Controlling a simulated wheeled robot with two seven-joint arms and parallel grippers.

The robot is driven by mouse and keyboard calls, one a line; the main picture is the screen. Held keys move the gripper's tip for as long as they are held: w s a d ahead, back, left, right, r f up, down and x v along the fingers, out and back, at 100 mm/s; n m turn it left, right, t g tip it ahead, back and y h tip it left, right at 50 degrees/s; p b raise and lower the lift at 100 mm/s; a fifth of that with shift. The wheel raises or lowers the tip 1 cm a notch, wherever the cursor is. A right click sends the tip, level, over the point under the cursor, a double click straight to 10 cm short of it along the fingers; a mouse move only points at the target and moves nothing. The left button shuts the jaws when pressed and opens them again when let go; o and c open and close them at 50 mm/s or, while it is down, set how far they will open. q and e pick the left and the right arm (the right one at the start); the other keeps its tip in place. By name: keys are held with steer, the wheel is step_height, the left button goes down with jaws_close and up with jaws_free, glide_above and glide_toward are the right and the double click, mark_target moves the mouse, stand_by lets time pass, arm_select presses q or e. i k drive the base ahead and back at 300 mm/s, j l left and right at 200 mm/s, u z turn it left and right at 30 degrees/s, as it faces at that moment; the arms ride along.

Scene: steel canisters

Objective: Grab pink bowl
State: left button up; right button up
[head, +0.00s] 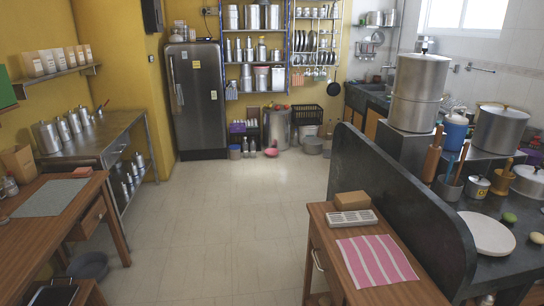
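A small pink bowl-like thing (271,152) is on the floor at the far end of the room, in front of the back shelving. It is too small in the head view to make out its exact shape. Neither of my grippers is in view.
The tiled floor (215,220) is clear through the middle. A wooden table (62,240) and a steel table (120,132) line the left. A dark curved partition (400,185) and a wooden side table with a pink striped cloth (376,260) bound the right. A dark fridge (197,110) stands behind.

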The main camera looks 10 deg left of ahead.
mark_target(270, 152)
steer(key=i+j+u, duration=0.35)
steer(key=i+j, duration=0.45)
steer(key=i+j+u, duration=0.1)
steer(key=i, duration=0.7)
steer(key=i+j, duration=0.3)
steer(key=i, duration=0.55)
steer(key=i+j+u, duration=0.15)
steer(key=i, duration=0.65)
steer(key=i+l+z, duration=0.25)
steer(key=i, duration=0.4)
steer(key=i+z, duration=0.3)
steer(key=i, duration=0.3)
steer(key=i+j+z, duration=0.1)
steer(key=i+z, duration=0.15)
steer(key=i, duration=0.4)
steer(key=i+j+z, duration=0.3)
steer(key=i, duration=0.3)
steer(key=i+z, duration=0.15)
steer(key=i, duration=1.6)
steer(key=l, duration=0.1)
